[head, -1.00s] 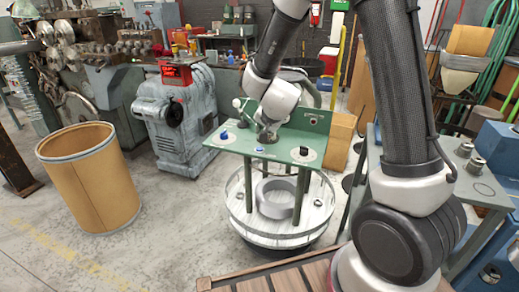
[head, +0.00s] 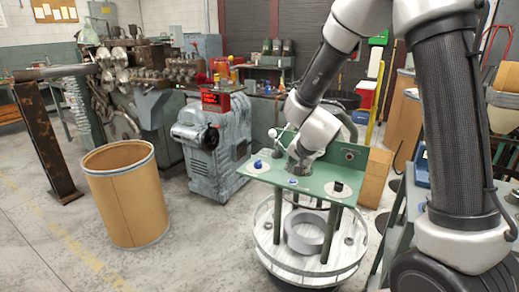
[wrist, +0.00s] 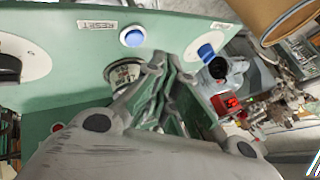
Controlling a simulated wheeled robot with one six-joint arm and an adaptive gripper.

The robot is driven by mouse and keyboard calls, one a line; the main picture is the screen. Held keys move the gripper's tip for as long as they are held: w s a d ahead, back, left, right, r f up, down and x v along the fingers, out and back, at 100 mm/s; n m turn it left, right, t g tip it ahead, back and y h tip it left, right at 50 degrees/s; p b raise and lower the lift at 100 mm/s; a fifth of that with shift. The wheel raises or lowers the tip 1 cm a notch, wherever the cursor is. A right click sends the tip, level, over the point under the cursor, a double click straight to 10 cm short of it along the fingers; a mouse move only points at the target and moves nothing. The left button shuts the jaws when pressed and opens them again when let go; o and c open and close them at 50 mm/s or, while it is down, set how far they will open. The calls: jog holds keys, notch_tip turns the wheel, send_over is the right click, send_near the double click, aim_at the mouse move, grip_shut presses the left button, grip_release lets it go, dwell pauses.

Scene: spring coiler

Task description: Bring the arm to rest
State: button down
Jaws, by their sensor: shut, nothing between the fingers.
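My gripper (head: 297,164) is over the green panel (head: 318,182) of the stand, with my arm reaching down to it from the upper right in the head view. In the wrist view my gripper (wrist: 166,72) has its fingers shut together and empty, close to the panel face (wrist: 70,100). A blue button (wrist: 132,36) beside a RESET label (wrist: 97,25) is just beyond the fingertips. A round metal-rimmed fitting (wrist: 122,73) is partly hidden behind the fingers. I cannot tell whether the fingertips touch the panel.
A round slatted turntable (head: 275,258) with a grey ring (head: 306,232) stands under the panel. A brown drum (head: 125,195) stands on open floor at left. A grey machine with a red display (head: 214,101) is behind. A bench (head: 395,225) is at right.

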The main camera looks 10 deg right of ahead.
jog(key=s+r+n+g+y, duration=0.2)
jog(key=s+n+g, duration=0.35)
jog(key=s, duration=0.75)
jog(key=s+d+r+n+t+h, duration=0.1)
jog(key=s+d+r, duration=0.6)
jog(key=s+d, duration=0.1)
jog(key=s+d+r+n+t+h, duration=0.1)
jog(key=s+d+r+h, duration=0.1)
jog(key=s+d+r, duration=0.6)
jog(key=s, duration=0.3)
jog(key=shift+s, duration=0.1)
